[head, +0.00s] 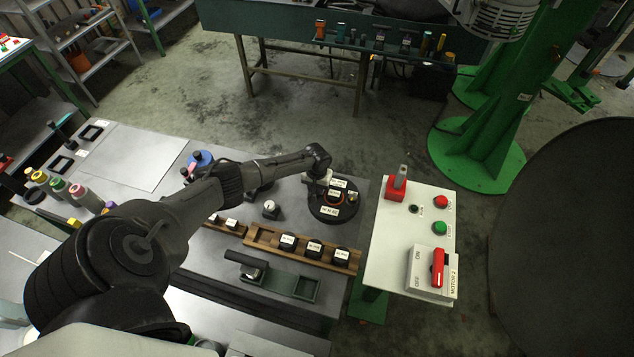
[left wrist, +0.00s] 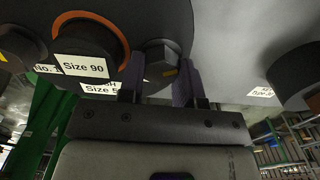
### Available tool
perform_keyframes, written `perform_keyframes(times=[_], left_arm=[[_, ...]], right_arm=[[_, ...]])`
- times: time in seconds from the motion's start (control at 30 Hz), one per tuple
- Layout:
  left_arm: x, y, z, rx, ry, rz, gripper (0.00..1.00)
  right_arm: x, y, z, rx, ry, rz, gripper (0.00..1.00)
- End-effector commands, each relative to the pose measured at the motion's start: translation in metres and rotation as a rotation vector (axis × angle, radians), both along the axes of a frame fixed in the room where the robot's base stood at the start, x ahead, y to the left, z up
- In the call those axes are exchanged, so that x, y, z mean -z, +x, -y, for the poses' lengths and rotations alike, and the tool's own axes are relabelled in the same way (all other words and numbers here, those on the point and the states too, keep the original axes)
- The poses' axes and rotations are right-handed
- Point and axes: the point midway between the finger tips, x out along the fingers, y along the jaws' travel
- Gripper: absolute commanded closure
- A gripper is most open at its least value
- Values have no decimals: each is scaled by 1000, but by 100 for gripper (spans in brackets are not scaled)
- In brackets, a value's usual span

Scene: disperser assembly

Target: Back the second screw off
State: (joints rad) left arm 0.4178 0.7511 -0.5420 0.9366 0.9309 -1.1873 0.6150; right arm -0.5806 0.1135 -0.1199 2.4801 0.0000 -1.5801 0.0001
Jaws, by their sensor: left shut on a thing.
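A round black disperser part (head: 337,211) with white labels stands at the right end of the bench. My left gripper (head: 318,186) is at its upper-left edge, pointing down. In the left wrist view my left gripper (left wrist: 158,85) has its two fingers on either side of a dark grey screw head (left wrist: 160,55) with a small yellow mark, and is shut on it. Beside it is a dark cylinder (left wrist: 92,45) with an orange ring and a "Size 90" label. A second small knob-like screw (head: 352,197) shows at the right of the black part. My right gripper is not in view.
A wooden rack (head: 300,247) with labelled black parts lies in front. A green tray (head: 292,284) is nearer. A white control panel (head: 400,225) with red and green buttons and a red switch stands to the right. A small round gauge (head: 270,208) stands left of the black part.

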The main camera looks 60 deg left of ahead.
Motion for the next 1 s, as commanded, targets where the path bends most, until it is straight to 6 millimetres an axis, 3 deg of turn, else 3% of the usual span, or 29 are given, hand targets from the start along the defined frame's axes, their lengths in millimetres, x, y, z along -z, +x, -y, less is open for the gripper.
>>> perform_keyframes(times=[0.03, 0.4, 1.0], left_arm=[[-6, 0, 1, -46, -4, 0, 92], [-4, -1, 0, -397, -3, -1, 92], [-2, -2, -1, -824, -2, 0, 92]], right_arm=[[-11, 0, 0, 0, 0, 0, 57], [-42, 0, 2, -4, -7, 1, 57], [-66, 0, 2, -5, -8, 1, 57]])
